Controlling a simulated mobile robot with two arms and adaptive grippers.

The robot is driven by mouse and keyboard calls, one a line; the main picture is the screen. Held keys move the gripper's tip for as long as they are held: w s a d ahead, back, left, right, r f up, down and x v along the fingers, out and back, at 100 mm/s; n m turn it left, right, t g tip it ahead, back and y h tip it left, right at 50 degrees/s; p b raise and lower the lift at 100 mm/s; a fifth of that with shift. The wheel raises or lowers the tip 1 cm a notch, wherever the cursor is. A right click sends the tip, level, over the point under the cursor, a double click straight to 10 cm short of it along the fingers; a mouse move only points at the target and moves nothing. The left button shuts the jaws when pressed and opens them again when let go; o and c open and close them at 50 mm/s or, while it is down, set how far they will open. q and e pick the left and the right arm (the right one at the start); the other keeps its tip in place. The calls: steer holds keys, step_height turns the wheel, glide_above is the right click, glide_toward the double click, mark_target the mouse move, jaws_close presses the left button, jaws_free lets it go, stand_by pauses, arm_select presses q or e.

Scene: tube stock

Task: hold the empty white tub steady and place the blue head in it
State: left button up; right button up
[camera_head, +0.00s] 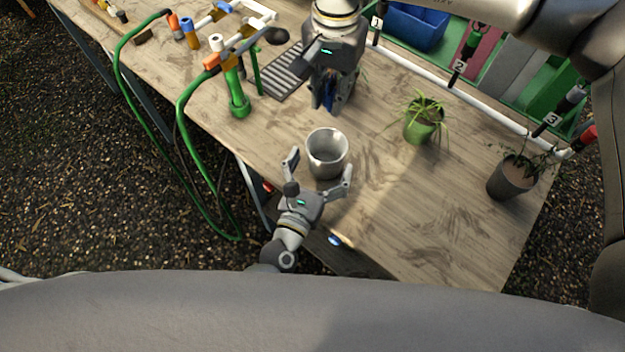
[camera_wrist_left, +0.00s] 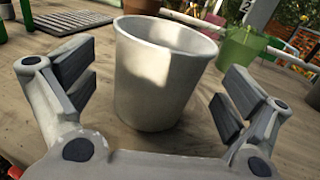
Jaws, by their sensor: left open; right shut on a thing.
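The white tub (camera_head: 327,160) stands upright on the wooden table, and its visible inside looks empty. It fills the middle of the left wrist view (camera_wrist_left: 160,80). My left gripper (camera_head: 320,168) is open, with one finger on each side of the tub. In the left wrist view a gap shows between each finger pad and the tub wall. My right gripper (camera_head: 330,100) points down above the table, behind the tub. It is shut on the blue head (camera_head: 328,90), which is mostly hidden between its fingers.
A green potted plant (camera_head: 420,128) and a grey potted plant (camera_head: 508,180) stand to the right. A grooved grey mat (camera_head: 283,75) and a green upright tube (camera_head: 237,95) are at the left. A small blue-ended tool (camera_head: 340,240) lies near the front edge.

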arm_select(q)
steer(key=shift+x, duration=1.1)
steer(key=c, duration=1.1)
arm_select(e)
glide_above(327, 136)
steer(key=s, duration=0.4)
steer(key=shift+w+f, duration=0.1)
steer(key=shift+f, duration=6.3)
